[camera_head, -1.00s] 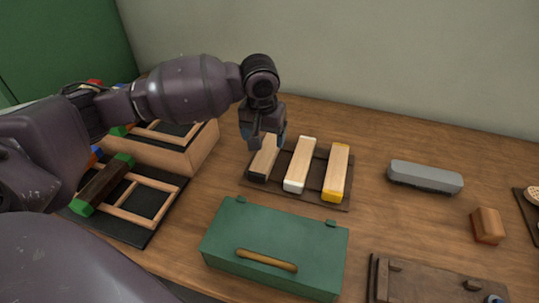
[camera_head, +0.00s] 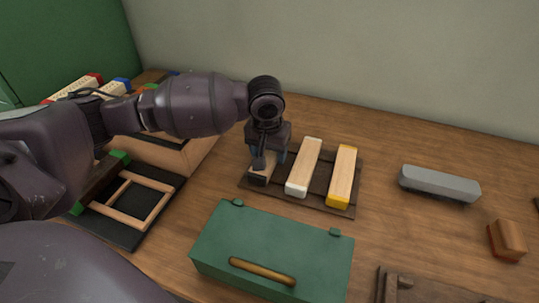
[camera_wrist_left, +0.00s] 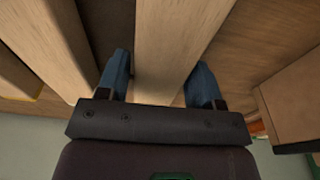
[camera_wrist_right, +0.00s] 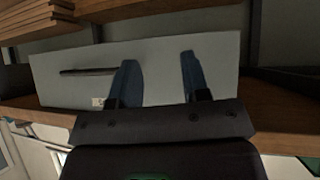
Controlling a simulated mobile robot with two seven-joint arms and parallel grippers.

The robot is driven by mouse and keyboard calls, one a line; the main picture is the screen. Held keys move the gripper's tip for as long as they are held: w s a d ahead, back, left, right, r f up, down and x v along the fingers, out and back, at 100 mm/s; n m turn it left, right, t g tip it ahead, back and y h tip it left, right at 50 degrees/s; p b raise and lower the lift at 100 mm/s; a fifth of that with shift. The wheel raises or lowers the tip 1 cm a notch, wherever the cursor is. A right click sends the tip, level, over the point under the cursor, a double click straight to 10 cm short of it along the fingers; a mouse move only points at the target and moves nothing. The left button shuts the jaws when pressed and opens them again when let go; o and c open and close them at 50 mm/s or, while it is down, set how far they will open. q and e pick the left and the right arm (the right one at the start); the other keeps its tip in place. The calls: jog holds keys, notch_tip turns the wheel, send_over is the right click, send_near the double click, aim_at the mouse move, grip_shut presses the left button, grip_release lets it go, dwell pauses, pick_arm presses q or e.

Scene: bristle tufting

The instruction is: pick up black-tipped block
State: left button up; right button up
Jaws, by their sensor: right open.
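The black-tipped block (camera_head: 262,171) lies on the dark tray (camera_head: 318,203) at its left end, partly hidden by my left gripper. My left gripper (camera_head: 267,162) points down over this block. In the left wrist view, my left gripper (camera_wrist_left: 160,80) is open, with one blue finger on each side of the wooden block (camera_wrist_left: 175,50); a gap shows beside the right finger. I cannot tell whether the left finger touches it. My right gripper (camera_wrist_right: 158,82) is open and empty in the right wrist view, facing a grey panel. It is not in the head view.
A white-tipped block (camera_head: 303,168) and a yellow-tipped block (camera_head: 342,176) lie close to the right on the same tray. A green box (camera_head: 272,252) stands in front. A grey eraser-like bar (camera_head: 439,184) and brown block (camera_head: 507,240) lie right. Framed trays (camera_head: 128,205) stand left.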

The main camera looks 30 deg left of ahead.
pick_arm(q)
jog(key=c, duration=0.7)
jog(key=shift+r, duration=0.1)
